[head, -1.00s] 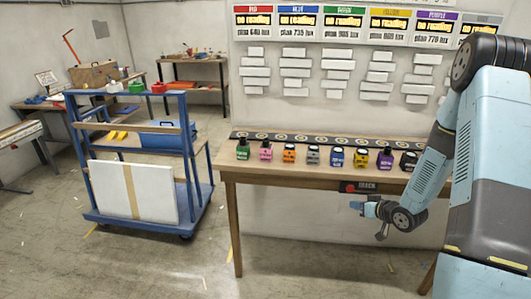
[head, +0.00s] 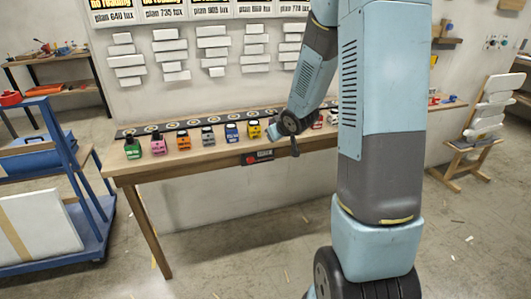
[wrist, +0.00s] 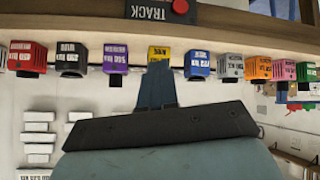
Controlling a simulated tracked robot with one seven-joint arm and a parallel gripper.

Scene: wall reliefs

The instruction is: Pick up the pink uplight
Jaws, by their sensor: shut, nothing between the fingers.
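The pink uplight (head: 158,146) stands upright on the table near its left end, between the green uplight (head: 132,148) and the orange uplight (head: 183,140). In the wrist view, which looks upside down, the pink uplight (wrist: 284,70) is at the far right, between orange and green. My gripper (head: 271,132) is by the table's front, right of the yellow uplight (head: 254,130) and well right of the pink one. In the wrist view my gripper (wrist: 158,68) is shut and empty, its tips overlapping the yellow uplight. I cannot tell whether they touch.
Grey (head: 207,135) and blue (head: 231,132) uplights stand between orange and yellow. My arm hides part of the row's right side. A dark track strip (head: 160,128) runs behind the row. A TRACK box (head: 257,157) hangs on the front edge. A blue cart (head: 75,190) stands at left.

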